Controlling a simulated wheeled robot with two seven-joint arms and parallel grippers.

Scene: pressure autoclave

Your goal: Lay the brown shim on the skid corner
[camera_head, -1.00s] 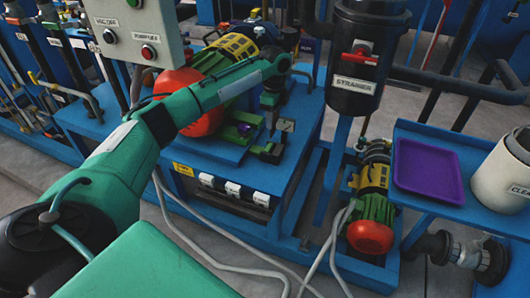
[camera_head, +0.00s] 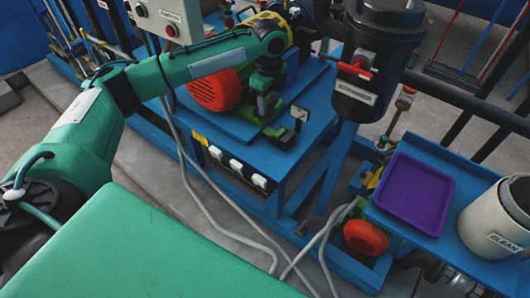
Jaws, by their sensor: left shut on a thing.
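My left arm reaches in from the left over the blue skid (camera_head: 235,128). I cannot pick out the brown shim anywhere. The skid's front right corner area is bare blue beside a small upright plate (camera_head: 299,113). My right gripper is not in view.
The red motor (camera_head: 215,90) and the grey control box (camera_head: 167,20) stand close around my left arm. The black strainer (camera_head: 375,60) rises to the right. A purple tray (camera_head: 413,193) and a white "CLEAN" bin (camera_head: 492,220) sit on a blue shelf. Grey hoses hang in front.

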